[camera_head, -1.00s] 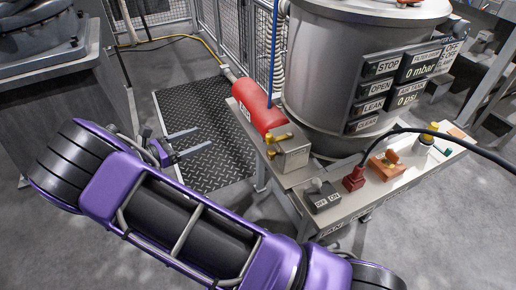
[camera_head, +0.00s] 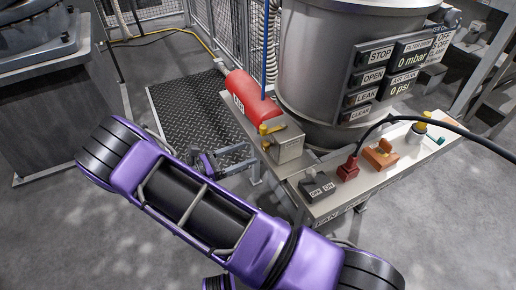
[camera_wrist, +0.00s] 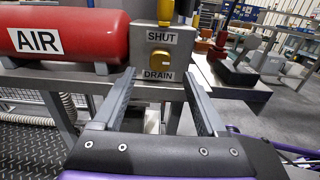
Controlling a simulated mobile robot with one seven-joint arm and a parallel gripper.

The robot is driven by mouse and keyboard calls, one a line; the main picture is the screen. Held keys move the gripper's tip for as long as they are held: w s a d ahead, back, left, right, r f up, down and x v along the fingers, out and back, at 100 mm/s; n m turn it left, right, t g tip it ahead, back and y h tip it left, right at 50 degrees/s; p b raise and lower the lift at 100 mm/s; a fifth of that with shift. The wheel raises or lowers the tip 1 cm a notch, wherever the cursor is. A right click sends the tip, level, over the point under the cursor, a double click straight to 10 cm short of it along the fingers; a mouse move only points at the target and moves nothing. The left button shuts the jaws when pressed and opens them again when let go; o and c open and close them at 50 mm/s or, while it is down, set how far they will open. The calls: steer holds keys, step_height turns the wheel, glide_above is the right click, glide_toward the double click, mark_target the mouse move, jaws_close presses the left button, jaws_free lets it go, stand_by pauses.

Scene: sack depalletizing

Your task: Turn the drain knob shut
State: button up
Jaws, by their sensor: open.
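The yellow drain knob (camera_wrist: 159,62) is on the front face of a grey metal box (camera_wrist: 184,68), between a SHUT label above and a DRAIN label below. In the head view the box (camera_head: 289,146) stands at the left end of the bench, and the knob (camera_head: 266,146) shows small on its near left side. My gripper (camera_wrist: 158,80) is open and empty, its two fingers pointing at the box on either side of the knob. In the head view my gripper (camera_head: 251,156) is just left of the box; contact cannot be told.
A red AIR tank (camera_head: 249,97) lies behind the box, left of it in the wrist view. A second yellow handle (camera_wrist: 165,12) is above the knob. The bench (camera_head: 325,205) holds an OFF/ON switch (camera_head: 317,187), a red plug (camera_head: 348,169) and an orange valve (camera_head: 381,153). A large steel vessel (camera_head: 325,70) stands behind.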

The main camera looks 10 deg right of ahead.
mark_target(262, 147)
steer(key=shift+x, duration=2.65)
jaws_close()
